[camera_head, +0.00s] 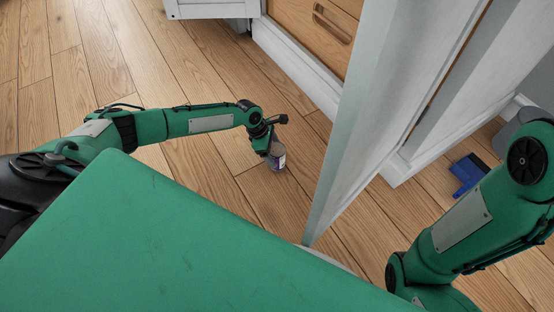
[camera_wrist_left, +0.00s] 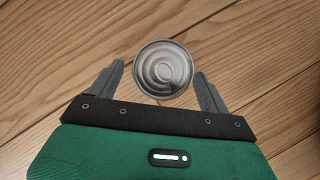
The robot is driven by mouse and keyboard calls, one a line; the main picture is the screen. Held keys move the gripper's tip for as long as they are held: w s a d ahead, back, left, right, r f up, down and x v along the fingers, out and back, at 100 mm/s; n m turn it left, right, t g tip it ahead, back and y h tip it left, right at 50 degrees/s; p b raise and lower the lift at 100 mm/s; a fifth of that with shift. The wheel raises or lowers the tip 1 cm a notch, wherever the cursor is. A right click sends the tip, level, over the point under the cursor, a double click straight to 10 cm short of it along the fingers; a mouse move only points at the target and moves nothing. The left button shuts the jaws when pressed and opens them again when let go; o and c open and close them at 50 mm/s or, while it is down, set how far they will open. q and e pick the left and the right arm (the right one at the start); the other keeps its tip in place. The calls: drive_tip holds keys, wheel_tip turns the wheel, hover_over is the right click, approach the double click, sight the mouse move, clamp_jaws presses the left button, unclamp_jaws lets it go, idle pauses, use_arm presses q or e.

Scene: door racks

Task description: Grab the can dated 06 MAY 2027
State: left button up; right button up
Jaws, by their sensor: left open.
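A can (camera_head: 278,162) with a purplish label stands upright on the wooden floor in the head view, partly covered by my left gripper (camera_head: 268,148). Its round metal end (camera_wrist_left: 164,72) faces the camera in the left wrist view. My open left gripper (camera_wrist_left: 159,72) has one finger on each side of the can in that picture, with a gap showing on both sides. Whether the fingers are level with the can or above it, I cannot tell. No date is readable on the can. My right arm shows at the right, but its gripper is out of view.
An open white door panel (camera_head: 365,110) stands to the right of the can. A white cabinet with a wooden drawer front (camera_head: 310,30) is behind. A blue object (camera_head: 468,174) lies on the floor at right. Floor left of the can is clear.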

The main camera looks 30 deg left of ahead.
use_arm(q)
drive_tip(key=shift+b+x, duration=0.85)
drive_tip(key=shift+x, duration=0.3)
drive_tip(key=shift+d+f+b, duration=0.2)
drive_tip(key=shift+f+b, duration=0.1)
drive_tip(key=shift+f, duration=0.05)
drive_tip(key=shift+d+f, duration=0.1)
drive_tip(key=shift+f, duration=0.1)
drive_tip(key=shift+w, duration=0.1)
drive_tip(key=c, duration=1.3)
drive_tip(key=shift+o, duration=0.2)
drive_tip(key=shift+r, duration=0.1)
